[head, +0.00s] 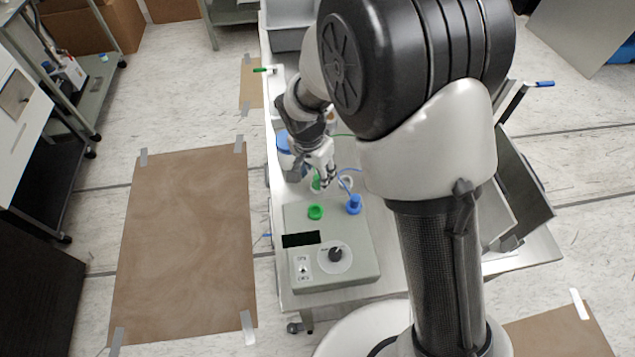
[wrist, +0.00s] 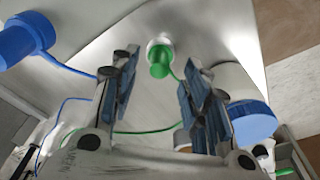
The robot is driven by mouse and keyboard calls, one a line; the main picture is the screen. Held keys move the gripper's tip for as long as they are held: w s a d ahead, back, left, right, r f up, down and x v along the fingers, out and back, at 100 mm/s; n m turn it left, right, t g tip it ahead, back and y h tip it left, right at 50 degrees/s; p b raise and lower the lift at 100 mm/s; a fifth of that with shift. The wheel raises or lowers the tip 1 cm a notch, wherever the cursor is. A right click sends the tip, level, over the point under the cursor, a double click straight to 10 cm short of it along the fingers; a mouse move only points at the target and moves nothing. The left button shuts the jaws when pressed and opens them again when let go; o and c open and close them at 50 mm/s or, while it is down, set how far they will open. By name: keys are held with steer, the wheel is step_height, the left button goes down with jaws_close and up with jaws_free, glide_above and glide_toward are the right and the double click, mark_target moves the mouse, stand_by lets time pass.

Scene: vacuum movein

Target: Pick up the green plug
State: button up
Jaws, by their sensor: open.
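The green plug (head: 316,184) is just beside my gripper (head: 322,172) on the metal cart top, behind the grey control box. In the wrist view, the green plug (wrist: 160,62) sits in or against a white round fitting, with a thin green cord running from it. My gripper (wrist: 162,72) is open, with one finger on each side of the plug in the picture. The plug appears at or just beyond the fingertips, and I cannot tell whether they touch it. Nothing is held. In the head view, my gripper partly hides the plug.
A white jar with a blue lid (wrist: 252,122) is close to the right finger. Metal panels stand at the cart's right.

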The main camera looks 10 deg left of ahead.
mark_target(317, 176)
steer(key=f, duration=0.3)
steer(key=shift+w+d+b, duration=0.1)
steer(key=shift+w+b, duration=0.1)
steer(key=shift+b, duration=0.15)
steer(key=shift+r, duration=0.1)
steer(key=shift+c, duration=0.2)
steer(key=shift+s, duration=0.1)
steer(key=c, duration=0.9)
